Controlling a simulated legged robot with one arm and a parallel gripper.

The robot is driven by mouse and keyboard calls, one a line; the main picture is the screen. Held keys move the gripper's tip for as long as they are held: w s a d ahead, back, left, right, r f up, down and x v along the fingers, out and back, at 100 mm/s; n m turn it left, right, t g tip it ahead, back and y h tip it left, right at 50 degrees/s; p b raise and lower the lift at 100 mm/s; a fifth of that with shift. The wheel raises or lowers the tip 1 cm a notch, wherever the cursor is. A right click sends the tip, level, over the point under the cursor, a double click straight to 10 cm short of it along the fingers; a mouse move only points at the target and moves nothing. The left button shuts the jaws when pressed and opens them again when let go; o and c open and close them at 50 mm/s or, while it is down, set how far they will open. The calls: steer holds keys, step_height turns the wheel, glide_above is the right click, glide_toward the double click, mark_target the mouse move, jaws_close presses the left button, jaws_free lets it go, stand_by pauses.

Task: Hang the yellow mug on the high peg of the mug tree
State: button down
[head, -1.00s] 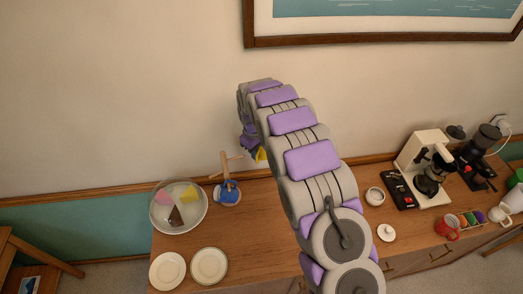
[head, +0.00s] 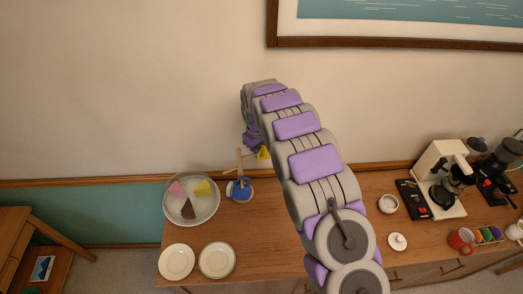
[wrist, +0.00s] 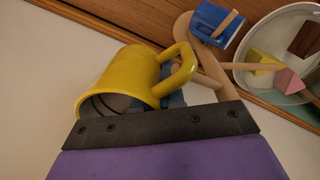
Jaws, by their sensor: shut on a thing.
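The yellow mug (wrist: 125,85) is held in my gripper (wrist: 160,128), tilted, with its handle toward the upper right in the wrist view. In the head view the mug (head: 263,153) shows as a small yellow patch just right of the top of the wooden mug tree (head: 239,162). My gripper (head: 255,146) is mostly hidden behind my arm there. In the wrist view the tree's post (wrist: 205,62) and a peg lie beyond the mug handle. I cannot tell whether handle and peg touch. A blue mug (wrist: 212,20) is at a lower peg.
A round tray (head: 207,215) with pink, yellow and brown wedges stands left of the tree. Two plates (head: 176,262) (head: 217,260) lie in front. A coffee machine (head: 442,180) and a red mug (head: 461,240) are at the right. The wall is close behind.

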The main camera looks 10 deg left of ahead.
steer(key=a, duration=0.1)
steer(key=a+f, duration=0.1)
steer(key=a, duration=0.1)
steer(key=shift+s+a+f, duration=0.15)
steer(key=shift+s+f, duration=0.05)
steer(key=shift+f, duration=0.1)
stand_by(0.4)
steer(key=shift+d, duration=0.2)
steer(key=shift+a, duration=0.1)
steer(key=c, duration=1.1)
jaws_free()
steer(key=shift+f, duration=0.1)
steer(key=shift+c, duration=0.2)
